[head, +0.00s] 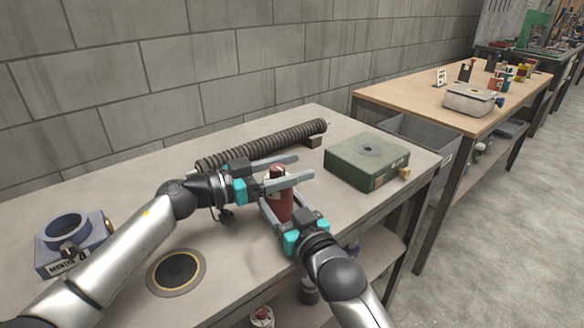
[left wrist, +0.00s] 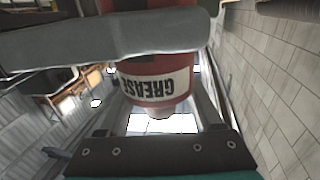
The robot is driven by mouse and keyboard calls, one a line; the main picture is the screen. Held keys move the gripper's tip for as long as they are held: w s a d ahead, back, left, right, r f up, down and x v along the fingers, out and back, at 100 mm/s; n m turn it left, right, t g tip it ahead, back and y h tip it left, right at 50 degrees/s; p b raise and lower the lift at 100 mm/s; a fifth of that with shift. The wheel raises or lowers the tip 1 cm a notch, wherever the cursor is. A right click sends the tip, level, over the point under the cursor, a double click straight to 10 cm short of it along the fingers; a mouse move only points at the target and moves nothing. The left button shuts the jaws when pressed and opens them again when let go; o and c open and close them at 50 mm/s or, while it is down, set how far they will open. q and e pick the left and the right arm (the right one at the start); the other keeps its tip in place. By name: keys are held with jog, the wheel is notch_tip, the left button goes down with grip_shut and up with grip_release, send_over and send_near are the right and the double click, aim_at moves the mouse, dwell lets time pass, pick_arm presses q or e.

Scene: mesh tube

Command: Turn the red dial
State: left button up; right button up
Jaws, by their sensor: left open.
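I make out no red dial in either view. A dark red grease tube (head: 281,196) stands upright between my two grippers; its white GREASE label (left wrist: 155,85) reads upside down in the left wrist view. My right gripper (head: 279,207) has its fingers around the tube and appears closed on it; a grey finger crosses in front of it in the left wrist view. My left gripper (head: 306,167) is open, its fingers pointing right at the tube's upper end. Whether they touch it is unclear.
A ribbed dark hose (head: 265,143) lies along the back of the grey bench (head: 130,190). A green box (head: 367,162) with a dark round top opening stands right. A blue-ringed block (head: 68,235) and dark round inset (head: 177,271) are left. Another table (head: 400,95) stands beyond.

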pick_arm(q)
jog(key=shift+d, duration=0.1)
grip_shut()
dwell(0.5)
